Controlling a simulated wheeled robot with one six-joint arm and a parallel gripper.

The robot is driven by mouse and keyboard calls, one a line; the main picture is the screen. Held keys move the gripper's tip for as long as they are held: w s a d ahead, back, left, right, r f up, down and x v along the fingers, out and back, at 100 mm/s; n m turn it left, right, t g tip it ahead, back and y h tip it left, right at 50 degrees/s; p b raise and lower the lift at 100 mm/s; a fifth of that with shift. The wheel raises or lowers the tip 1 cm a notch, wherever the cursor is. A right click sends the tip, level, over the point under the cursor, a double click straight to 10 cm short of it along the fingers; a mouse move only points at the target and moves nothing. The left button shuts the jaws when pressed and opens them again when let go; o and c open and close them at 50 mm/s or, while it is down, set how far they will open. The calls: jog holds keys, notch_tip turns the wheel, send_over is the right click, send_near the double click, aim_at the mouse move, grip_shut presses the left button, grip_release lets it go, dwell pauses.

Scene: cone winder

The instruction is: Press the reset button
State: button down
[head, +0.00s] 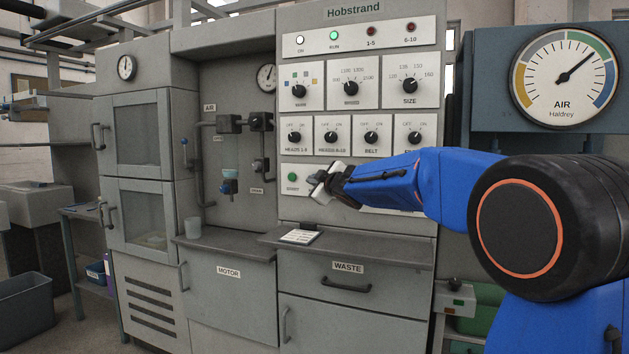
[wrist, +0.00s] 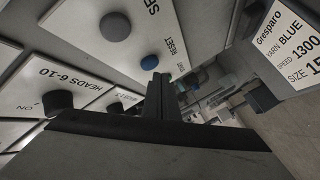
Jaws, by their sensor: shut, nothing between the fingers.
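The reset button is a blue round button (wrist: 149,62) beside the label RESET in the wrist view. In the head view it does not show; my gripper and forearm cover that part of the panel. My gripper (head: 322,182) is shut and empty, in front of the lower control panel, just right of the green start button (head: 293,178). In the wrist view the closed fingertips (wrist: 160,78) show close beside the blue button. I cannot tell whether they touch it or the panel.
Above are rows of knobs, including the BELT knob (head: 371,137). A dark knob (wrist: 115,27) is near the blue button in the wrist view. Below, a shelf (head: 380,250) sticks out with a card (head: 299,236) on it. An air gauge (head: 565,77) hangs at the right.

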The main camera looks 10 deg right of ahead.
jog(key=shift+s+a, duration=0.75)
jog(key=shift+s, duration=0.3)
jog(key=shift+s+a, duration=0.7)
jog(key=shift+s, duration=0.3)
jog(key=s+d+f+m+g+h, duration=0.1)
jog(key=s+d+f+m+g, duration=0.15)
jog(key=s+f, duration=0.4)
jog(key=s+d+f+m+g+h, duration=0.1)
jog(key=s+d+f+m+h, duration=0.15)
jog(key=s, duration=0.75)
jog(key=s+d+f+m+g+h, duration=0.1)
jog(key=s+d+f+m+g, duration=0.15)
jog(key=s+d+f, duration=0.4)
jog(key=s+a+f+m+g, duration=0.1)
jog(key=s+f+g, duration=0.1)
jog(key=s+f, duration=0.4)
jog(key=s+a+f+m+g+y, duration=0.1)
jog(key=s+f, duration=0.5)
jog(key=s, duration=0.8)
jog(key=s+a+f+m+g, duration=0.2)
jog(key=s+f, duration=0.4)
jog(key=s, duration=0.5)
jog(key=shift+a+f+g, duration=0.2)
jog(key=shift+f+g, duration=0.05)
jog(key=shift+g, duration=0.35)
jog(key=c, duration=2.5)
grip_release()
jog(key=shift+y, duration=0.25)
